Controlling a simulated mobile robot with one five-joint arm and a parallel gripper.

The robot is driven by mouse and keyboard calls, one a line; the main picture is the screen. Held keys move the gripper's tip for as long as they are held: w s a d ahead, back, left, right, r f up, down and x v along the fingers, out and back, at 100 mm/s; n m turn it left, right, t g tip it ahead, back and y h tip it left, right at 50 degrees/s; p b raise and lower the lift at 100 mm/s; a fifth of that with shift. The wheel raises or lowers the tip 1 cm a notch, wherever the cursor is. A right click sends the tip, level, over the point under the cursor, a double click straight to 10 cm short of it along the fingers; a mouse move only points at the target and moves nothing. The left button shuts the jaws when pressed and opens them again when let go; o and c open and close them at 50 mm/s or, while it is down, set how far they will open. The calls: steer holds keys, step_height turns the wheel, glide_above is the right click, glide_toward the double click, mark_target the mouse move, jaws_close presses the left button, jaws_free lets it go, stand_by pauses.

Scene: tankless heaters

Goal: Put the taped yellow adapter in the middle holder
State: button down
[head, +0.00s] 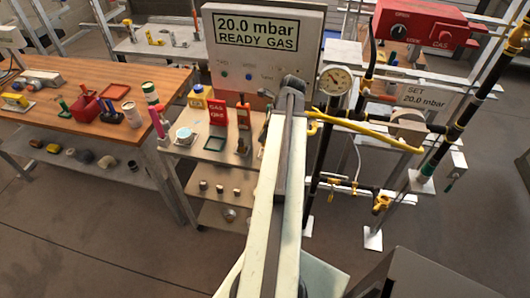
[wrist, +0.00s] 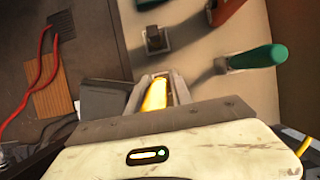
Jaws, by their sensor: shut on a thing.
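In the wrist view my gripper (wrist: 153,88) is shut on a yellow piece (wrist: 155,95), which fits the yellow adapter. Only part of the piece shows between the jaws, and I cannot make out tape on it. A small dark upright block on a pale base (wrist: 156,41) lies just beyond the fingertips, apart from them. I cannot tell whether it is the middle holder. In the head view my arm reaches up to the front of the gas display panel, and its fingertips are hidden.
A green-handled tool (wrist: 258,57) lies right of the jaws in the wrist view. In the head view, red GAS containers (head: 217,112) and a yellow container (head: 197,97) stand left of my arm. A gauge (head: 336,80) and yellow pipe (head: 370,128) are close on the right.

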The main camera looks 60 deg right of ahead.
step_height(320, 180, down, 6)
steer(key=b, duration=0.4)
steer(key=shift+s+f+b, duration=0.15)
steer(key=shift+f+b, duration=0.05)
steer(key=shift+b, duration=0.15)
steer(key=shift+r, duration=0.2)
steer(key=shift+f, duration=0.15)
steer(key=c, duration=1.1)
jaws_free()
steer(key=shift+c, duration=0.2)
steer(key=shift+d+r+p, duration=0.1)
steer(key=shift+r+p, duration=0.35)
steer(key=shift+p, duration=0.05)
steer(key=p+v, duration=1)
steer(key=v, duration=0.1)
steer(key=shift+s+r, duration=0.15)
steer(key=shift+s, duration=0.1)
